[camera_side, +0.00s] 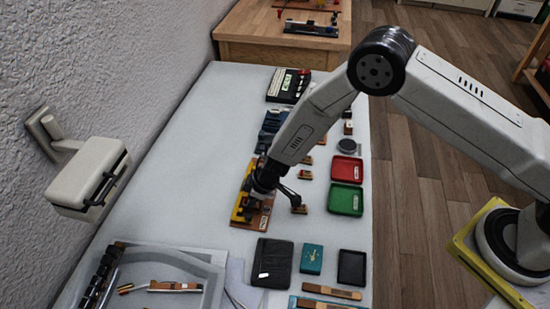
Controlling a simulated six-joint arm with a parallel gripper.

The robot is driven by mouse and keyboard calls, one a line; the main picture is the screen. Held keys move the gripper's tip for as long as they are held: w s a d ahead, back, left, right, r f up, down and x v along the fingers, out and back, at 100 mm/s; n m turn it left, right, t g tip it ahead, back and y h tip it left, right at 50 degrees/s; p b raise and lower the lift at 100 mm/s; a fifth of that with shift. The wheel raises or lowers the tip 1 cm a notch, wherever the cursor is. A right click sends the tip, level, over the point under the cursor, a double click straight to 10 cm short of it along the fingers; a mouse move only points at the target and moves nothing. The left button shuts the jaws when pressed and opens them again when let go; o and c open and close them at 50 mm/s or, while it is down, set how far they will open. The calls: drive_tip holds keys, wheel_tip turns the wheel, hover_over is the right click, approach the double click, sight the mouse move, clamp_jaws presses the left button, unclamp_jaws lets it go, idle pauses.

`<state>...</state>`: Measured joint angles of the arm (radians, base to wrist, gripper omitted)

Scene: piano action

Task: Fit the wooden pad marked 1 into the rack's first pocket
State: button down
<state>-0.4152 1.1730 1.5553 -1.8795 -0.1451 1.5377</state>
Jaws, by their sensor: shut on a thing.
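My gripper (297,202) reaches right and down from the dark wrist, close to the table. It is shut on a small wooden pad (300,210) with a dark part on it; the number on the pad is too small to read. The rack appears to be the orange-brown board with yellow and dark parts (265,216), just left of my gripper. My wrist and forearm cover part of this board, and I cannot make out its first pocket. The pad is to the right of the board and apart from it. I cannot tell whether the pad touches the table.
Other small wooden pieces (305,175) lie behind my gripper. A red tray (346,168) and a green tray (345,199) stand to the right. A black case (272,262), a teal box (312,259) and a dark tray (351,267) lie in front.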

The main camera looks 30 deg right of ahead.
drive_tip(key=shift+f, duration=0.35)
idle(1.0)
drive_tip(key=shift+c, duration=2)
unclamp_jaws()
drive_tip(key=shift+r, duration=0.15)
drive_tip(key=shift+r, duration=3.4)
